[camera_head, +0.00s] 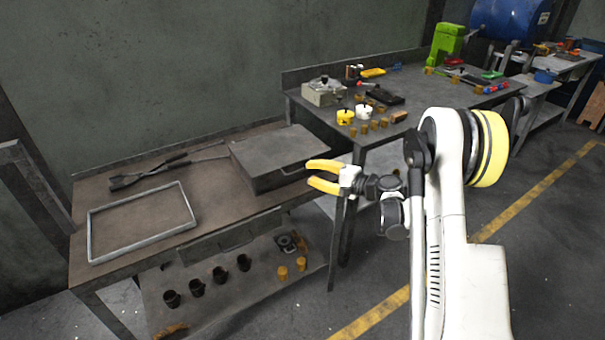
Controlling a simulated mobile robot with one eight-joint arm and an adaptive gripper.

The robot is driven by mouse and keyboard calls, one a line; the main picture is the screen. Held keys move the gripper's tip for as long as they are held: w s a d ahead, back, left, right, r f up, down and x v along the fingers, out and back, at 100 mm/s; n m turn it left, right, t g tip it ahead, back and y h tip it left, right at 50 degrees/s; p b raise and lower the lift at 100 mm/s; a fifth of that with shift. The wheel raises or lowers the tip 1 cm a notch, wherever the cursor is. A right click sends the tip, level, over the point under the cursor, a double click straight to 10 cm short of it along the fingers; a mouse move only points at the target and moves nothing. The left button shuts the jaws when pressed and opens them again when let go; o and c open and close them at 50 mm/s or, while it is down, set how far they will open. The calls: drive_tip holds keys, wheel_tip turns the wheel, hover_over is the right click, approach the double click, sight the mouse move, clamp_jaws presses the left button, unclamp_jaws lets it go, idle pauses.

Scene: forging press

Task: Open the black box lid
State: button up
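The black box (267,182) sits on the right part of the brown workbench. Its dark flat lid (275,146) lies shut on top, and a small handle shows at the front right edge. My gripper (310,174) has two yellow fingers pointing left. They are spread apart with nothing seen between them. In the picture the fingertips are just right of the box's right front corner; I cannot tell whether they touch it.
A grey metal frame (142,222) and dark tongs (150,174) lie on the workbench (215,205) left of the box. Several dark cups and yellow pieces stand on the shelf below. A second table (420,92) with small items stands behind my arm.

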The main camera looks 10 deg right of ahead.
sight(303, 170)
drive_tip(key=shift+b+x, duration=0.55)
drive_tip(key=shift+x, duration=1.7)
clamp_jaws()
